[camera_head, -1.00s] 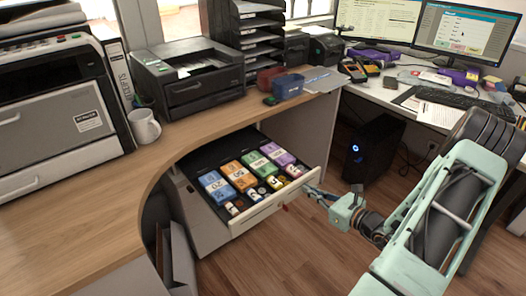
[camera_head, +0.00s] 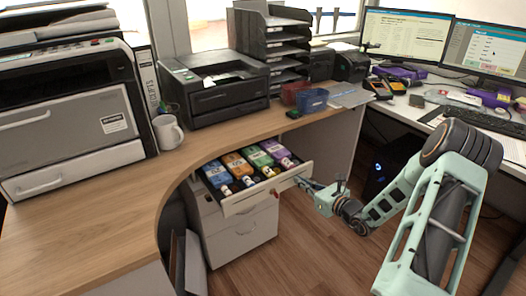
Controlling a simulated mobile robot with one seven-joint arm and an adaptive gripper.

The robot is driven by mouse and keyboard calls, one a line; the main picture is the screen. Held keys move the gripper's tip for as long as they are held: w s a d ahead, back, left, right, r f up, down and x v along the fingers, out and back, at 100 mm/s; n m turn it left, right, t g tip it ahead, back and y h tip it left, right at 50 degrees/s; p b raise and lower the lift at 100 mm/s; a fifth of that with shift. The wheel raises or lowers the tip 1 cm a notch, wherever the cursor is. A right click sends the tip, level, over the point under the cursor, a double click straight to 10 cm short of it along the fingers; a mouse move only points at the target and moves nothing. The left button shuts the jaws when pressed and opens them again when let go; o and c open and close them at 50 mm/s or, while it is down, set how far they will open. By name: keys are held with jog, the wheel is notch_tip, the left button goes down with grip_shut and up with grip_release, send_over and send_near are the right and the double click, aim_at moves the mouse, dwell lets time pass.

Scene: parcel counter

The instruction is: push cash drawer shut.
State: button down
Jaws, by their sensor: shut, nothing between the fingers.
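The cash drawer (camera_head: 262,193) juts out from under the wooden counter, partly open. Colored stacks of notes in blue, orange, green and purple and several coin rolls lie in its compartments. A red key or lock spot shows near the right of its front. My gripper (camera_head: 299,181) is shut and empty, at the right end of the drawer front. Its fingertips are at or very near that front; exact contact is too small to tell. The rear of the drawer is hidden under the counter.
A white cabinet (camera_head: 240,240) stands below the drawer. A mug (camera_head: 167,132), a black printer (camera_head: 213,88) and red and blue containers (camera_head: 312,100) stand on the counter. A dark computer tower (camera_head: 382,172) stands behind my arm. Floor in front is free.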

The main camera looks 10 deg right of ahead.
aim_at(265, 147)
jog(key=r+b+x, duration=0.1)
jog(key=b+x, duration=0.1)
jog(key=x, duration=0.5)
jog(key=r+b+x, duration=0.1)
jog(key=b+x, duration=0.1)
jog(key=x, duration=0.5)
jog(key=r+b+x, duration=0.2)
jog(key=x, duration=0.5)
jog(key=shift+w+a, duration=0.15)
jog(key=shift+w, duration=0.15)
jog(key=shift+w+a+r+b, duration=0.25)
jog(key=shift+w+r+b, duration=0.15)
jog(key=shift+w+r, duration=0.2)
jog(key=shift+a+r, duration=0.1)
jog(key=shift+r, duration=0.15)
jog(key=shift+s+f, duration=0.15)
jog(key=s+d, duration=0.1)
jog(key=s, duration=0.2)
jog(key=s+d+f+p, duration=0.1)
jog(key=s, duration=0.3)
jog(key=s+d+p, duration=0.1)
jog(key=s+d, duration=0.1)
jog(key=s, duration=0.1)
jog(key=shift+s+d+f, duration=0.1)
jog(key=shift+s+f, duration=0.05)
jog(key=shift+s, duration=0.05)
